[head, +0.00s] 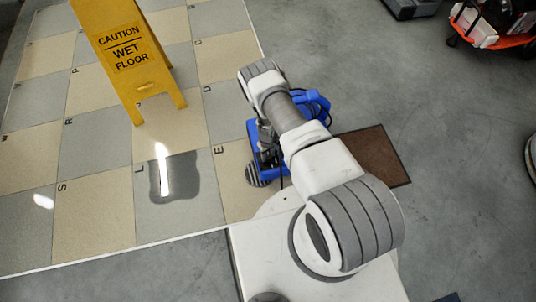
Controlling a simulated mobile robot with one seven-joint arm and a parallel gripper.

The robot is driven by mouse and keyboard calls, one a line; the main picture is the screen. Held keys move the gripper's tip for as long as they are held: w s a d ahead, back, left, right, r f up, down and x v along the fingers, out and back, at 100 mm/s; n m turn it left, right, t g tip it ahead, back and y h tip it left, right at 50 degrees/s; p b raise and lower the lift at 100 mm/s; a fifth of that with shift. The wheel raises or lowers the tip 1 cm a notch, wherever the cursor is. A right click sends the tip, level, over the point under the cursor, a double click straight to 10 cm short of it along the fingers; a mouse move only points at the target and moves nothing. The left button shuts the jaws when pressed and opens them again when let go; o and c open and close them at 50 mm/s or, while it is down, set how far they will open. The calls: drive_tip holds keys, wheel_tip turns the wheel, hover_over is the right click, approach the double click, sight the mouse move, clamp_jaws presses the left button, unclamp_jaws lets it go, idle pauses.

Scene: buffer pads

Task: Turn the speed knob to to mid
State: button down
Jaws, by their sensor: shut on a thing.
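A blue floor machine (314,103) stands by the right edge of the tiled floor, partly hidden behind my arm. A round striped grey part (258,176) shows at its lower left. My gripper (268,157) points down at the machine, below the bent wrist of my arm. It is small and dark in this view and shut on a part of the machine. The speed knob cannot be made out, so neither its setting nor its contact with the fingers can be told.
A yellow wet-floor sign (128,55) stands on the lettered tiles at the upper left. A dark wet patch (175,180) lies left of the machine. A brown mat (374,150) lies to its right. An orange cart (492,25) is at the upper right. Grey floor between is clear.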

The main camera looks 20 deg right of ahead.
drive_tip(key=m, duration=0.5)
drive_tip(key=shift+m, duration=0.3)
drive_tip(key=m, duration=0.4)
drive_tip(key=shift+m, duration=0.3)
drive_tip(key=m, duration=0.9)
drive_tip(key=shift+c, duration=2.3)
unclamp_jaws()
